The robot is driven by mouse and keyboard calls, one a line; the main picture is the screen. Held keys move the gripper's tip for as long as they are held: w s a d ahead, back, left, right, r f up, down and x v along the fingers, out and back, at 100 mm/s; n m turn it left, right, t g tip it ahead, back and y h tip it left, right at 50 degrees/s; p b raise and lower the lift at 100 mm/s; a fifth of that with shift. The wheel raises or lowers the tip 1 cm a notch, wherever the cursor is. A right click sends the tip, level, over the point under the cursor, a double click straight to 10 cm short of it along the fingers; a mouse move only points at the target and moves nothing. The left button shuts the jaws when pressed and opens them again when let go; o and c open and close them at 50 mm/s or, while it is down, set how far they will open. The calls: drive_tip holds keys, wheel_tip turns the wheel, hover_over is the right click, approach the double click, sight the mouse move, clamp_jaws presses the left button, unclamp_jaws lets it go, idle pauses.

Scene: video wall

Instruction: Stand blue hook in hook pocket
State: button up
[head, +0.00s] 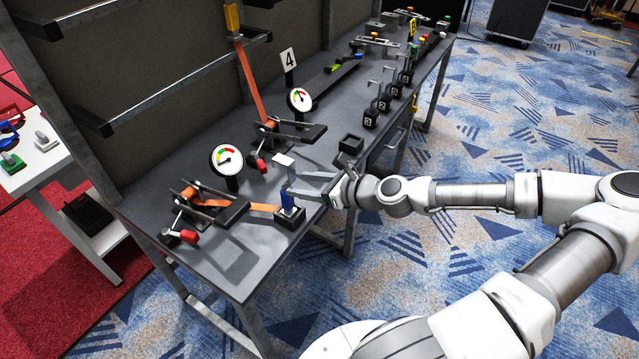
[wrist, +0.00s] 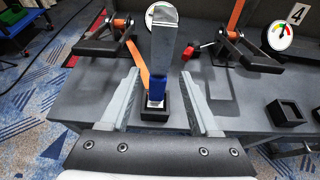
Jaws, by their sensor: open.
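The blue hook (head: 287,201) has a blue lower part and a grey metal upper part. It stands upright with its lower end in a small black square pocket (head: 289,219) near the table's front edge. In the wrist view the hook (wrist: 157,83) rises from the pocket (wrist: 153,116). My gripper (head: 291,183) is open. In the wrist view its two fingers (wrist: 160,75) lie on either side of the hook, with a visible gap on each side. The hook's lowest end is hidden inside the pocket.
An orange strap with a black ratchet (head: 205,205) and red handle lies left of the pocket. Two gauges (head: 226,159) stand behind. An empty black pocket (head: 351,144) and several numbered hooks (head: 371,117) lie farther along the table (head: 262,258).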

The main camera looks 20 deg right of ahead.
drive_tip(key=shift+v, duration=2.35)
drive_tip(key=shift+f, duration=0.1)
